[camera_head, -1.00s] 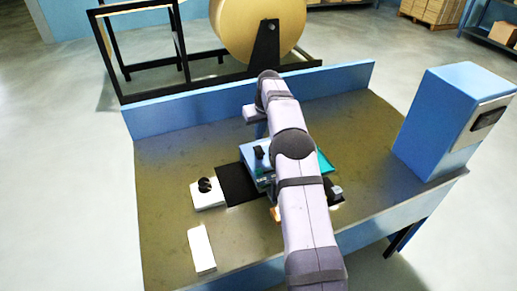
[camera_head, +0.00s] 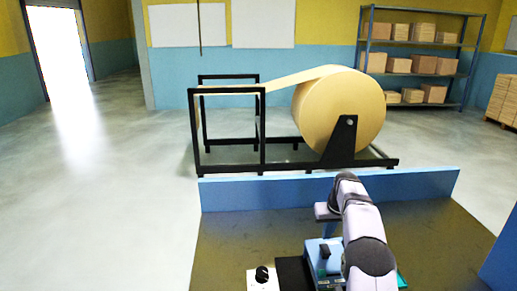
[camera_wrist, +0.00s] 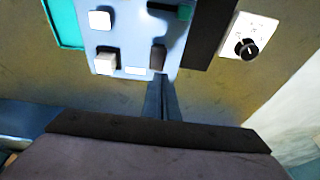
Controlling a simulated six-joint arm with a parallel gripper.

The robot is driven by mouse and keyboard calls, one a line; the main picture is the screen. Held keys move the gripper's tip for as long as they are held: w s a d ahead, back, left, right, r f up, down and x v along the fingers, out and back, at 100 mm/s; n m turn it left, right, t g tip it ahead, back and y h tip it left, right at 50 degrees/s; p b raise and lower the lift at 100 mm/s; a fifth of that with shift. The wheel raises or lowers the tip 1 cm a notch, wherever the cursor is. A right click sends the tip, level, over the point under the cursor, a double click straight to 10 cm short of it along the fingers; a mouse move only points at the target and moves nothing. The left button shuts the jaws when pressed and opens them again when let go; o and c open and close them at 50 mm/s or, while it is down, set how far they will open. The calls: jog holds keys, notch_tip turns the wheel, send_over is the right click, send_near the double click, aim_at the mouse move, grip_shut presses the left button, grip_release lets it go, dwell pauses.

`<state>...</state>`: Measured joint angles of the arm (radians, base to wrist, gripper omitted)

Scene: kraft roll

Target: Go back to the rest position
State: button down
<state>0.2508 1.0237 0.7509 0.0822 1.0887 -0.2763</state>
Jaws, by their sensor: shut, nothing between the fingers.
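My gripper (camera_wrist: 160,82) is shut and empty in the wrist view. Its dark fingers point at the near edge of a light blue control box (camera_wrist: 130,42), close to a dark knob or lever on it; I cannot tell if they touch. The box carries white buttons and a dark green switch, with a teal panel beside it. In the head view my arm reaches over the bench and covers part of the same blue box (camera_head: 313,247). The fingertips are not clear there.
The bench (camera_head: 440,230) has a raised blue back edge (camera_head: 260,193). A white plate with a black knob (camera_head: 262,281) sits left of the box. A kraft roll (camera_head: 335,105) on a black frame stands behind; shelves (camera_head: 450,66) are further back. A blue housing (camera_head: 500,258) stands right.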

jog(key=s+a+f+g+b, duration=0.1)
jog(key=s+a+b, duration=0.3)
jog(key=s, duration=0.5)
jog(key=s+a+f+g+b, duration=0.1)
jog(key=s+a+f, duration=0.1)
jog(key=s+a, duration=0.55)
jog(key=s+a+f+b, duration=0.1)
jog(key=s+f, duration=0.1)
jog(key=s, duration=0.6)
jog(key=s+a+f+g+b, duration=0.1)
jog(key=s+f, duration=0.2)
jog(key=s, duration=0.5)
jog(key=s+f+b, duration=0.2)
jog(key=s, duration=0.6)
jog(key=shift+s+a+f, duration=0.3)
jog(key=shift+a+f, duration=0.1)
